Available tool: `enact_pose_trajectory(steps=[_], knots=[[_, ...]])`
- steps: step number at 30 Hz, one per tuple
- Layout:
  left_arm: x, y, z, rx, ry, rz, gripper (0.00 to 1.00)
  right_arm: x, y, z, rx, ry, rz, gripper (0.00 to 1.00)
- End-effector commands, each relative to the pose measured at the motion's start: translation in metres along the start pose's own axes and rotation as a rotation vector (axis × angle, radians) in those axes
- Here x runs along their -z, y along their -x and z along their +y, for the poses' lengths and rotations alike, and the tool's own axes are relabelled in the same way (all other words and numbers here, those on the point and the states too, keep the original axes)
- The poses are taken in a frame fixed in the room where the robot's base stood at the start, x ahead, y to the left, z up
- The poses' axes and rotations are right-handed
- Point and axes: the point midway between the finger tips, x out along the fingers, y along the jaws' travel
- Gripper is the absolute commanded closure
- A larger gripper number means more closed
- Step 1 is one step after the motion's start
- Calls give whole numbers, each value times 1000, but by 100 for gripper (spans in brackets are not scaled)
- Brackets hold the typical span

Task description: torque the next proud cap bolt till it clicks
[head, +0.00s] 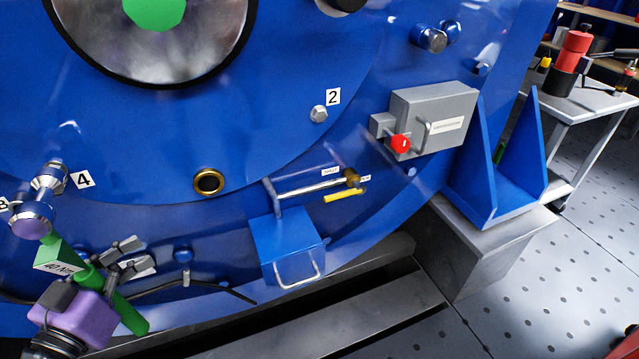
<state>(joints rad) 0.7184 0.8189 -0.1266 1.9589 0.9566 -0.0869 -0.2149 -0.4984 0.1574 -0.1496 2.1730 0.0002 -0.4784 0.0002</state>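A green torque wrench (102,282) marked 40 Nm slants across the lower left. Its silver head (32,220) joins a silver socket (50,178) that meets the blue cover beside label 4 (82,180). The bolt there is hidden behind the socket, so I cannot tell how it sits. My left gripper (125,258), with a purple body and grey fingers, is closed around the green handle. A cap bolt (319,113) shows beside label 2 (333,97); its head stands out from the cover. My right gripper is not in view.
A grey box (432,115) with a red knob (400,144) is on the housing at right. Below are a blue box (287,247) with a handle and a brass-ended rod (315,187). A dark cable (200,283) runs near the wrench.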

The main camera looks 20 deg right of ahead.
Motion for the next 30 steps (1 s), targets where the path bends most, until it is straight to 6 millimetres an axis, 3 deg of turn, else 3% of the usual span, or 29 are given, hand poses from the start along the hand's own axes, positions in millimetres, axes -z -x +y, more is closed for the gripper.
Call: enact_pose_trajectory(steps=[30], knots=[[2,-18,-11,0,-3,4,100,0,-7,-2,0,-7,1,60]])
